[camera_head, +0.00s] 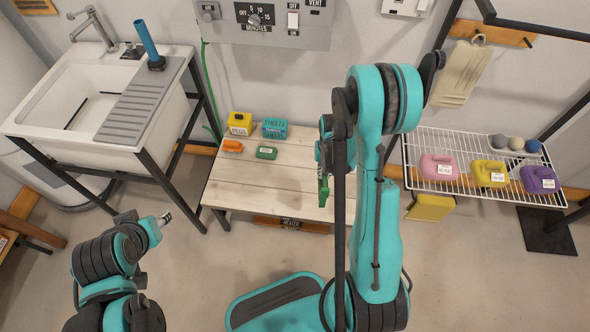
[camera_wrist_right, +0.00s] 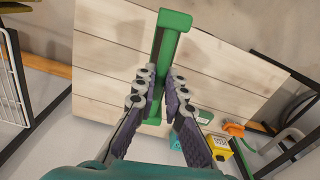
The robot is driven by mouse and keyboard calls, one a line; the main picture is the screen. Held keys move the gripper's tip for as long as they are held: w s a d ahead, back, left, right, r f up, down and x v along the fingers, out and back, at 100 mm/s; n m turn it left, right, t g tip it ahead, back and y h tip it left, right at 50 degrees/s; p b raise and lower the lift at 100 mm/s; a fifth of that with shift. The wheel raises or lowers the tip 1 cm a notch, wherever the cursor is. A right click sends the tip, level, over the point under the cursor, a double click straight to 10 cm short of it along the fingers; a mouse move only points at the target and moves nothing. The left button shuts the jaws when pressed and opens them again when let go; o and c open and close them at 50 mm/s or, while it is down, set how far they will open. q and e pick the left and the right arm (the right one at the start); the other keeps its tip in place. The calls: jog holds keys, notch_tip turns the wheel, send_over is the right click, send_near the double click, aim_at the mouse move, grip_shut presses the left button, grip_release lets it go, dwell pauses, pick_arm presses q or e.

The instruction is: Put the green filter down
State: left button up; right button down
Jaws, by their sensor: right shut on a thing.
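The green filter (camera_wrist_right: 166,55), a long green bar with wider ends, is between the fingers of my right gripper (camera_wrist_right: 158,88) in the right wrist view. The gripper is shut on it, and the fingers hide part of its middle. In the head view, my right gripper (camera_head: 322,160) is partly hidden by my right arm, and the green filter (camera_head: 323,188) shows as a thin upright strip over the right part of the wooden table (camera_head: 235,185). I cannot tell whether it touches the boards. My left gripper (camera_head: 165,217) is left of the table, empty, too small to read.
On the table's back left stand a yellow box (camera_head: 240,123), a teal box (camera_head: 275,128), an orange item (camera_head: 232,146) and a small green labelled item (camera_head: 266,153). The table's front is clear. A sink (camera_head: 60,125) stands left; a wire rack (camera_head: 455,185) with coloured jugs stands right.

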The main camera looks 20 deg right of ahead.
jog(key=s+d+f+m+b, duration=0.1)
jog(key=d+f+m, duration=0.1)
jog(key=d+f, duration=0.3)
jog(key=w+a+f+b, duration=0.3)
jog(key=w+f+b, duration=0.2)
jog(key=w+f, duration=0.5)
jog(key=shift+a+f+b, duration=0.25)
jog(key=shift+f+b, duration=0.15)
jog(key=shift+f, duration=0.05)
jog(key=c, duration=2)
grip_release()
jog(key=shift+f+n, duration=0.2)
jog(key=shift+n, duration=0.1)
jog(key=o, duration=0.4)
jog(key=shift+r, duration=0.15)
